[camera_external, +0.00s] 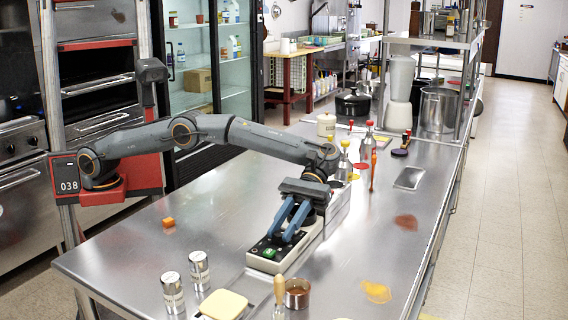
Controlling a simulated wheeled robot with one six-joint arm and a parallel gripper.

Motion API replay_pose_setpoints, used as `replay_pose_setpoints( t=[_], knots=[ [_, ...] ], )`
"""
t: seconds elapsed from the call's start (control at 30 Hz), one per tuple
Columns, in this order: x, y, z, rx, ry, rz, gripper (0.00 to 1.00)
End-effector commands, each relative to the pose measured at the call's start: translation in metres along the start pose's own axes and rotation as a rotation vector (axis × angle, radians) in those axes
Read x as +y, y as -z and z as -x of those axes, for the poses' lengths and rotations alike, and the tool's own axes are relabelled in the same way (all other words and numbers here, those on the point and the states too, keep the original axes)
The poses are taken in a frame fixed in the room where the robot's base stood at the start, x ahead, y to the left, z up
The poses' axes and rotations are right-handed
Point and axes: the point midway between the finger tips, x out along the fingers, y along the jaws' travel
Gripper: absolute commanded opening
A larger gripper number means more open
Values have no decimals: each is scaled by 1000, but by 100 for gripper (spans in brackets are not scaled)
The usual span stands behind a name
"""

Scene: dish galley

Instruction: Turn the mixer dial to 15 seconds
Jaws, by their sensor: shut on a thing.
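The mixer's control panel is a pale box (263,264) with a dark top and a green button (269,253), low in the middle of the external view. My arm reaches over the table from the left. My gripper (279,237) points down onto the panel, its two blue fingers shut on the dial. The fingers cover the dial, so its pointer and the time marks cannot be read.
Two metal cans (199,270), a yellow block (223,304), a wooden-handled tool (279,290) and a small pot (297,293) stand in front of the panel. Red-topped bottles (345,160) stand behind.

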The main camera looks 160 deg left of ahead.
Motion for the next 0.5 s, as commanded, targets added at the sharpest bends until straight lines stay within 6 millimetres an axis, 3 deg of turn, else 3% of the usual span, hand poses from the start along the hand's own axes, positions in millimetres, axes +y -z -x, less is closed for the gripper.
replay_pose_setpoints(
  t=[0.2, 0.23, 0.3, 0.5],
  knots=[
    [0, -1, 0, 0, -2, -2, 1],
    [0, -1, 0, 0, -2, -2, 28],
    [0, -1, 0, 0, -1, -1, 40],
    [0, 0, 0, 0, 0, 0, 42]
  ],
)
